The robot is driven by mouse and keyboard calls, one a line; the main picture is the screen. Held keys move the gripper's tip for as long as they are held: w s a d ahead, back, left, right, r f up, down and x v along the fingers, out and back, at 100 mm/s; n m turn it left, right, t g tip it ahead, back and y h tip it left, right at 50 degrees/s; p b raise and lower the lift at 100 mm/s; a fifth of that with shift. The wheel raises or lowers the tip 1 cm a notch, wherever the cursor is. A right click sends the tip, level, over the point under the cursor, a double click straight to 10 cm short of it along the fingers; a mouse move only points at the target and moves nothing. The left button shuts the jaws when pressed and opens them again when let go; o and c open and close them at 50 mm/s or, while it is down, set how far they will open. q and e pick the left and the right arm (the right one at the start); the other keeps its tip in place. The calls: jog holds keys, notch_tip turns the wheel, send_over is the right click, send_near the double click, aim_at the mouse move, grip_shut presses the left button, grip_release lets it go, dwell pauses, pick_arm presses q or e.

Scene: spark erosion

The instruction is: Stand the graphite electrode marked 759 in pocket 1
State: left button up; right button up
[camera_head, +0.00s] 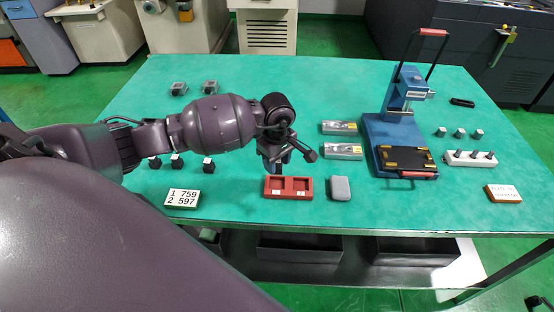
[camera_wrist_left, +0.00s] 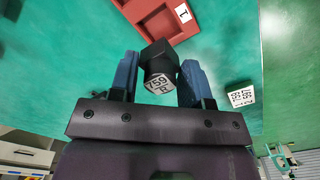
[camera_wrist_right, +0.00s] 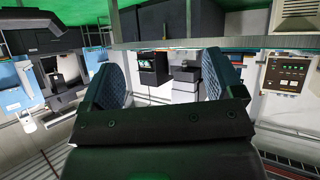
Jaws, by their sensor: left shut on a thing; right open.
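The red two-pocket block (camera_head: 288,196) lies just in front of the gripper. In the left wrist view the electrode overlaps the red block's edge (camera_wrist_left: 184,28), close to a pocket beside the label 1 (camera_wrist_left: 182,13). Its height above the block cannot be told. My right gripper (camera_wrist_right: 160,70) is open and empty in the right wrist view.
A card (camera_head: 182,198) reads 1 759, 2 597. Several other electrodes (camera_head: 208,163) stand behind it. A grey block (camera_head: 340,188) lies right of the red block. A blue press (camera_head: 390,130) and clear-lidded cases (camera_head: 343,151) are farther right. The table's front edge is close.

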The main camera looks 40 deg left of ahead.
aim_at(277, 172)
pick_arm(q)
jog(key=shift+f+b, duration=0.8)
jog(key=shift+f, duration=1.45)
jog(key=shift+f+b, duration=0.2)
jog(key=shift+b, duration=0.1)
jog(key=shift+f+b, duration=0.35)
jog(key=shift+f, duration=0.35)
pick_arm(e)
jog(key=f, duration=0.3)
jog(key=shift+s+f, duration=0.25)
jog(key=shift+f, duration=0.15)
pick_arm(q)
jog(key=shift+f+b, duration=0.2)
jog(key=shift+b, duration=0.1)
pick_arm(e)
jog(key=shift+s+a+f+g, duration=0.1)
jog(key=shift+s+f+g, duration=0.1)
jog(key=shift+g, duration=0.1)
pick_arm(q)
jog(key=o, duration=1)
